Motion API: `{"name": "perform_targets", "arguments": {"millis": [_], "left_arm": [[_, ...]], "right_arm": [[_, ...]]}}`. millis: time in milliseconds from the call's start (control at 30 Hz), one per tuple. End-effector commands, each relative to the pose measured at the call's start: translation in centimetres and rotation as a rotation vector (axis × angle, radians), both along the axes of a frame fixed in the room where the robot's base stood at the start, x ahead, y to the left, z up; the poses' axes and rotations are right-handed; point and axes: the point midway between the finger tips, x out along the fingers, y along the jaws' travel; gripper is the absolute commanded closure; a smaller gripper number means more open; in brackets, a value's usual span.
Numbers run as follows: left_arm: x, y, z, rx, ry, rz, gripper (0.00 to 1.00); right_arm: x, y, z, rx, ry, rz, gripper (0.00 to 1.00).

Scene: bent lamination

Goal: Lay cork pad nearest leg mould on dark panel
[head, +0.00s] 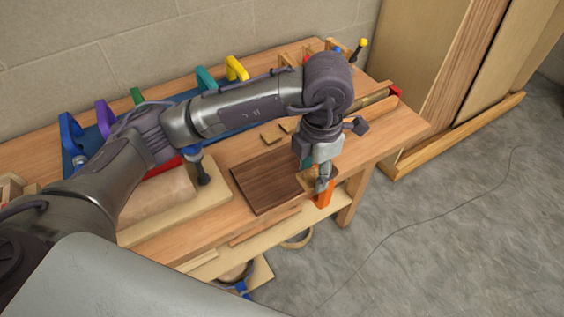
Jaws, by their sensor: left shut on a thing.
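The dark panel (264,184) lies flat on the bench near its front edge, its right end partly behind my gripper. My left gripper (318,182) points down at the panel's right end, shut on a small tan cork pad (308,177), mostly hidden by the fingers. I cannot tell whether the pad touches the panel. Two more cork pads (272,138) lie flat behind the panel. A pale curved block (155,198), which looks like the leg mould, sits on a board left of the panel. My right gripper is not in view.
An orange clamp (325,195) is beside my gripper at the bench's front edge. Coloured clamps (236,68) line the back. A dark upright handle (204,172) stands beside the mould. A lower shelf (290,225) is below; tall boards (440,75) stand right.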

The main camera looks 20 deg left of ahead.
Motion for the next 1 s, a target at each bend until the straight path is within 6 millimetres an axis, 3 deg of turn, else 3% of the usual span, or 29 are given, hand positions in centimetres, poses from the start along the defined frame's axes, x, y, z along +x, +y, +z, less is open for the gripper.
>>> {"name": "perform_targets", "arguments": {"millis": [100, 200, 700, 1000], "left_arm": [[-1.1, -2.4, 0.6, 0.0, -0.005, 0.008, 0.65], [-1.2, -2.5, 0.4, 0.002, -0.006, 0.017, 0.65], [0.8, 7.2, -5.5, 0.003, -0.004, 0.02, 0.65], [1.0, 8.3, -8.0, 0.001, -0.002, 0.017, 0.65]], "right_arm": [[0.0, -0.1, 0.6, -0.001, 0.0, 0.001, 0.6], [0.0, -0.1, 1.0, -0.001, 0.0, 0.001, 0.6], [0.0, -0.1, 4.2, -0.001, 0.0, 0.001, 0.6], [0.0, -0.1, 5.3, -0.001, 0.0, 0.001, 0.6]]}}
